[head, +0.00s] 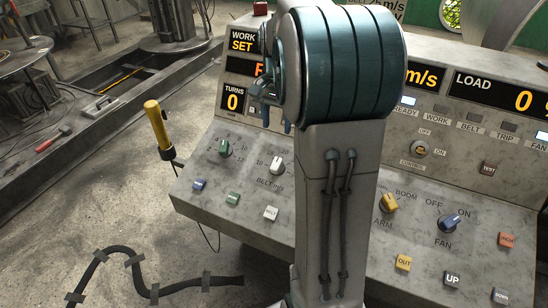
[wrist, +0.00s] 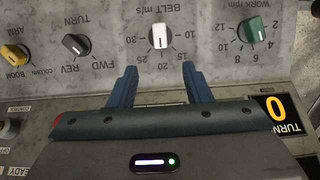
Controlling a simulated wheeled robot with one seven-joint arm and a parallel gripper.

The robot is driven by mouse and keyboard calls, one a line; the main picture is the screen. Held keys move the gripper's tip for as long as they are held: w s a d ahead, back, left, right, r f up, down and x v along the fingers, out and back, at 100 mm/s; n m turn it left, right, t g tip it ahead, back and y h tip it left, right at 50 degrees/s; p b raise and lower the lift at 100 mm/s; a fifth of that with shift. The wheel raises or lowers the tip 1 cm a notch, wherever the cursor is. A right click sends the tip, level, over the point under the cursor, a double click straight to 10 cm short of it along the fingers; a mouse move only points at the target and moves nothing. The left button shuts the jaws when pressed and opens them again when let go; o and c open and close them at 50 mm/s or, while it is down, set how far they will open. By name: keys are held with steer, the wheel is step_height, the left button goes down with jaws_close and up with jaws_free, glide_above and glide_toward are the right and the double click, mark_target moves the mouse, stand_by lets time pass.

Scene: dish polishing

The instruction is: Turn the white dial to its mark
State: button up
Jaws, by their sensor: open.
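The white dial (head: 277,165) sits on the sloped console panel above the label BELT m/s. In the wrist view, which shows the panel upside down, the white dial (wrist: 159,35) stands inside a ring of numbers from 10 to 30. I cannot clearly tell its exact pointer angle or a target mark. My gripper (wrist: 160,73) is open and empty, its two blue fingers apart on either side of the dial's line. The dial lies beyond the fingertips, not between them. In the head view my gripper (head: 275,108) is partly hidden by my arm.
A green dial (head: 225,148) and the white dial are neighbours. A dark TURN dial (wrist: 76,44) is on its other side. A yellow dial (head: 389,203) and blue FAN dial (head: 450,222) lie farther right. Push buttons, including a white one (head: 271,213), line the lower panel.

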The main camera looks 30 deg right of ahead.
mark_target(276, 162)
step_height(276, 162, down, 14)
steer(key=shift+r, duration=0.25)
jaws_close()
